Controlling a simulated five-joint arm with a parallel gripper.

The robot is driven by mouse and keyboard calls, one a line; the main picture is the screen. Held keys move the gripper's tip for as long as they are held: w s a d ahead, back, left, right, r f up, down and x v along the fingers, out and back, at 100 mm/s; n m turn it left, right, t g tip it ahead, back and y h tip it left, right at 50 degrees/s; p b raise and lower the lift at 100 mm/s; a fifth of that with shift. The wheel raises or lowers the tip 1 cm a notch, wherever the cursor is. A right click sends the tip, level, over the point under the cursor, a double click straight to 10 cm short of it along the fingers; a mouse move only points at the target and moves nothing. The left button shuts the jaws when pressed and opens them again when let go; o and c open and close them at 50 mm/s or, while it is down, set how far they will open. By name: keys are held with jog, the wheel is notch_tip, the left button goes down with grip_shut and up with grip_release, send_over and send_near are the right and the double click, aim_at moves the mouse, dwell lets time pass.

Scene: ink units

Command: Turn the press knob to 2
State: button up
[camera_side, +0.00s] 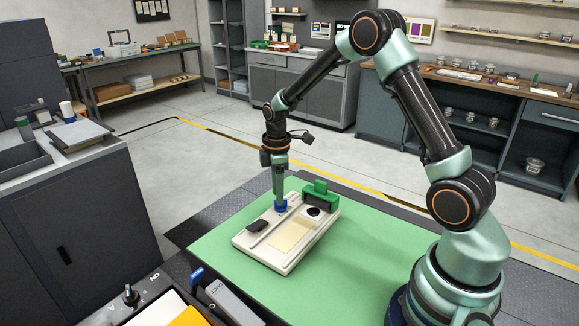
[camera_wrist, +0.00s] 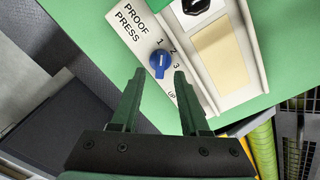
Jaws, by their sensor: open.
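The blue press knob (camera_wrist: 160,63) sits on the cream proof press (camera_wrist: 245,97), beside the printed marks 1, 2 and 3. A pale line on the knob seems to point toward 1, but it is small. My gripper (camera_wrist: 158,73) is open, its two green fingertips apart, left and right of the knob's lower edge in the wrist view. I cannot tell whether they touch it. In the side view, my gripper (camera_side: 280,198) points straight down over the knob (camera_side: 281,207), and the fingers hide part of it.
The press stands on a green mat (camera_side: 225,243). A green block (camera_side: 320,194) rises at the press's far right end. A black piece (camera_side: 257,226) lies on its left part. A cream pad (camera_side: 291,235) covers its middle. The mat's right part is clear.

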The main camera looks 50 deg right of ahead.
jog(key=shift+f, duration=1.1)
grip_shut()
jog(key=shift+m, duration=0.3)
jog(key=m, duration=0.4)
jog(key=shift+w+d, duration=0.1)
jog(key=m, duration=0.5)
jog(key=shift+d+r, duration=0.1)
jog(key=shift+d, duration=0.05)
